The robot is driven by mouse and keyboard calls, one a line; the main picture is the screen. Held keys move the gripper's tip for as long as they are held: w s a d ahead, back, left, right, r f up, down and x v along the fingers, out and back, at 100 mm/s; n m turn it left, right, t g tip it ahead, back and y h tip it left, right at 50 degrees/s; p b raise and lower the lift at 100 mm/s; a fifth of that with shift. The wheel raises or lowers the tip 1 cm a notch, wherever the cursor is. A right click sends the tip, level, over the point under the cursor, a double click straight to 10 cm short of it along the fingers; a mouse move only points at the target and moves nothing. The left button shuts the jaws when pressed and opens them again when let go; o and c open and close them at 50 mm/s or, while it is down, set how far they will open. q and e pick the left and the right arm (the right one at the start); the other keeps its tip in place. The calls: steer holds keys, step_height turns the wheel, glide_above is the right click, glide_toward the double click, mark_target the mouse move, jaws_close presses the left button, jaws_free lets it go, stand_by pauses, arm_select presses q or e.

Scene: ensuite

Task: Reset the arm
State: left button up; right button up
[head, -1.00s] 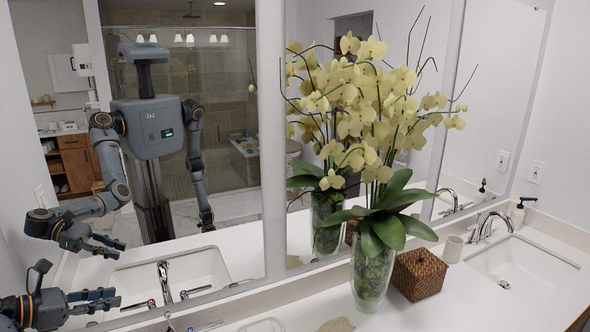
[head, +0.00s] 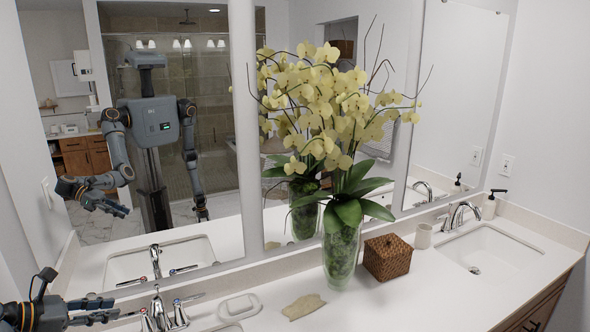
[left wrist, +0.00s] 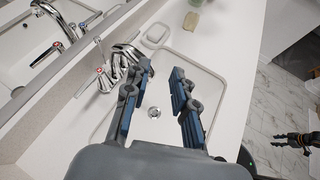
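My left gripper (head: 112,308) is at the lower left of the head view, above the counter near the left sink's faucet. In the left wrist view its two blue-padded fingers (left wrist: 162,85) are apart with nothing between them, over the sink basin. In the mirror, my left arm reaches out bent and my right arm hangs down at my side. What looks like my right gripper (left wrist: 298,141) shows at the right edge of the left wrist view, low over the floor. It is too small to tell whether it is open.
The chrome faucet (head: 160,312) stands close to my left gripper. A soap dish (head: 239,306), a beige sponge-like piece (head: 304,306), a glass vase (head: 341,255) of yellow orchids, a wicker box (head: 388,257) and a cup (head: 423,236) stand on the counter. The right sink (head: 490,250) is empty.

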arm_select(q)
steer(key=s+d+f+m+g+y, duration=0.2)
steer(key=s+f+m+g+y, duration=0.1)
steer(key=s+f+m, duration=0.35)
steer(key=s+d+f+m+g+y, duration=0.2)
steer(key=s+f+m+y, duration=0.3)
steer(key=f, duration=0.3)
steer(key=s+d+f+m, duration=0.1)
steer(key=s+d+m, duration=1.6)
steer(key=s+d, duration=0.3)
step_height(320, 180, down, 34)
steer(key=s+a+g+b, duration=0.2)
steer(key=s+b, duration=0.1)
steer(key=b, duration=0.4)
steer(key=s+a+f+b, duration=0.1)
steer(key=s+f+b, duration=0.1)
steer(key=s+f, duration=0.6)
steer(key=s+a+f+g+b, duration=0.1)
steer(key=s+f+b, duration=0.2)
steer(key=s+f, duration=0.5)
step_height(320, 180, down, 5)
steer(key=shift+a+f, duration=0.2)
steer(key=shift+a, duration=0.15)
arm_select(e)
step_height(320, 180, down, 12)
steer(key=shift+w+a+f, duration=0.2)
steer(key=shift+w+a, duration=0.15)
steer(key=shift+a, duration=0.1)
